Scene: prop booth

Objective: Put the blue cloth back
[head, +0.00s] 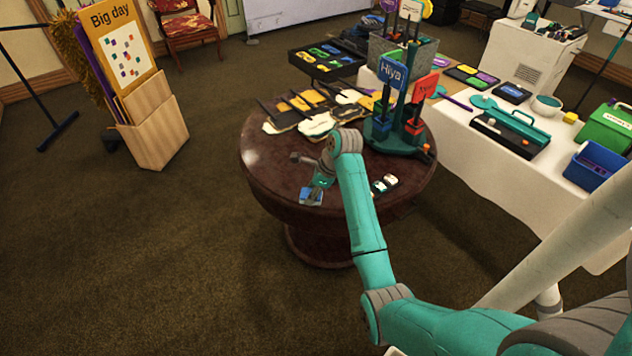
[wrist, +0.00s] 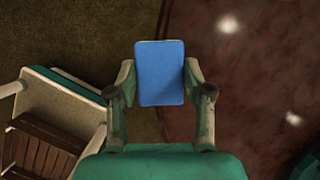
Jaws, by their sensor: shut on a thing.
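The blue cloth (wrist: 160,72) shows in the wrist view as a small flat rectangle between the two fingers of my gripper (wrist: 161,88). My gripper is shut on it, one finger on each side. In the head view, my gripper (head: 316,186) points down over the front left part of the round dark brown table (head: 270,178), and the blue cloth (head: 311,197) shows at its tip. I cannot tell whether the cloth touches the tabletop or is held just above it.
A teal stand with signs (head: 385,137) and several dark-handled paddles (head: 316,124) crowd the table's back. Small black-and-white items (head: 384,184) lie right of my gripper. A white-clothed table (head: 480,160) stands at right. Carpet at left is clear up to a wooden box (head: 155,130).

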